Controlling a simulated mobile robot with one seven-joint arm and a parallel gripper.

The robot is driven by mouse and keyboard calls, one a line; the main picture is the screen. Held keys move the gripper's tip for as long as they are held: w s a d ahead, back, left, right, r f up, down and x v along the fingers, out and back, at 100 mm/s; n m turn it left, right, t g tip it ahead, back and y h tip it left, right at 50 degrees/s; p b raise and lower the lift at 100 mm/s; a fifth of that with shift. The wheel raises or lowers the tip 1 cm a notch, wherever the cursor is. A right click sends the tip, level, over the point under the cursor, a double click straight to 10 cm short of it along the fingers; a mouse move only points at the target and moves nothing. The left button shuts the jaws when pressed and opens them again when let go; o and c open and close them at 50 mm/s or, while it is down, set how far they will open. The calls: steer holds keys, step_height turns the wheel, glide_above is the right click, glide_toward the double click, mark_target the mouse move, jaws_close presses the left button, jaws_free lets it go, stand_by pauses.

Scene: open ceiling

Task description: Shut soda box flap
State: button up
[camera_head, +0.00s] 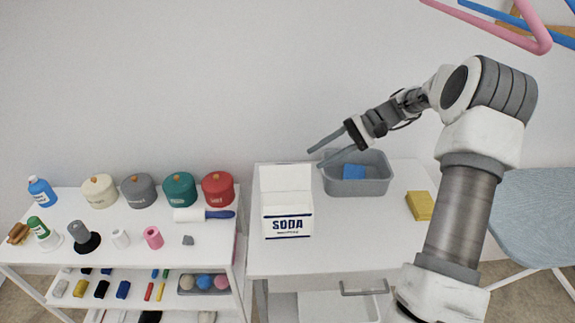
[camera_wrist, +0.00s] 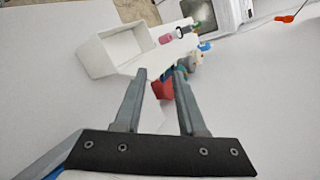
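The white soda box (camera_head: 288,225), with dark blue "SODA" lettering, stands on the white table. Its flap (camera_head: 285,177) is raised at the back, so the box is open. In the wrist view the open white box (camera_wrist: 96,57) shows tilted, at the upper left beyond the fingers. My gripper (camera_head: 313,160) is open and empty, with its two grey fingers apart. Its fingertips appear just right of the flap's upper right corner, and I see no clear contact. The fingers (camera_wrist: 160,71) also show in the wrist view with a gap between them.
A grey basin (camera_head: 372,187) with a blue sponge (camera_head: 353,172) stands right of the box. A yellow sponge (camera_head: 420,206) lies farther right. A shelf cart at left holds several lidded pots, including a red one (camera_head: 218,190), and a lint roller (camera_head: 200,215).

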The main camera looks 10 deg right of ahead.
mark_target(287, 166)
steer(key=w+d+f+m+t+y, duration=0.1)
steer(key=d+f+m+t+y, duration=0.15)
steer(key=d+f+y, duration=0.5)
steer(key=shift+n+h, duration=0.45)
steer(key=shift+h, duration=0.4)
steer(key=w+a, duration=0.1)
steer(key=a, duration=0.4)
steer(key=w+a+r, duration=0.1)
steer(key=a, duration=0.4)
steer(key=w+a+r, duration=0.1)
steer(key=a, duration=0.4)
steer(key=shift+w+a, duration=0.1)
steer(key=shift+a, duration=0.2)
jaws_close()
steer(key=shift+r, duration=0.1)
